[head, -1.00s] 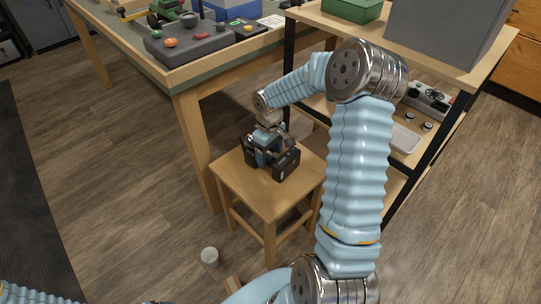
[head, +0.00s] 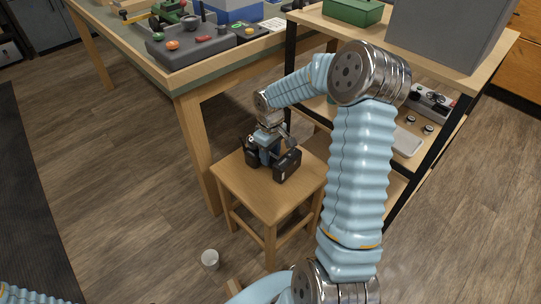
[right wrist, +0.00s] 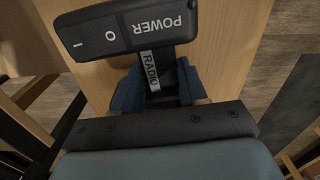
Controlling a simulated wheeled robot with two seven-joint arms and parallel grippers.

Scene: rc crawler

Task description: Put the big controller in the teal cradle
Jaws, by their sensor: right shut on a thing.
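The big controller (head: 287,165) looks like a black unit at the wooden stool's top, with dark parts on both sides of my right gripper. In the right wrist view its head (right wrist: 125,30) shows a POWER switch, and its narrow neck (right wrist: 151,72) carries a RADIO label. My right gripper (head: 266,152) reaches down over the stool. Its blue fingers (right wrist: 158,88) are shut on the neck. I cannot tell whether the controller touches the stool. I cannot make out a teal cradle. My left gripper is out of view.
The wooden stool (head: 270,203) stands beside a workbench (head: 188,83) with a grey button console (head: 190,45). A shelf unit (head: 470,80) at right bears a green box (head: 352,11) and a large grey box (head: 445,30). A white cup (head: 209,259) is on the floor.

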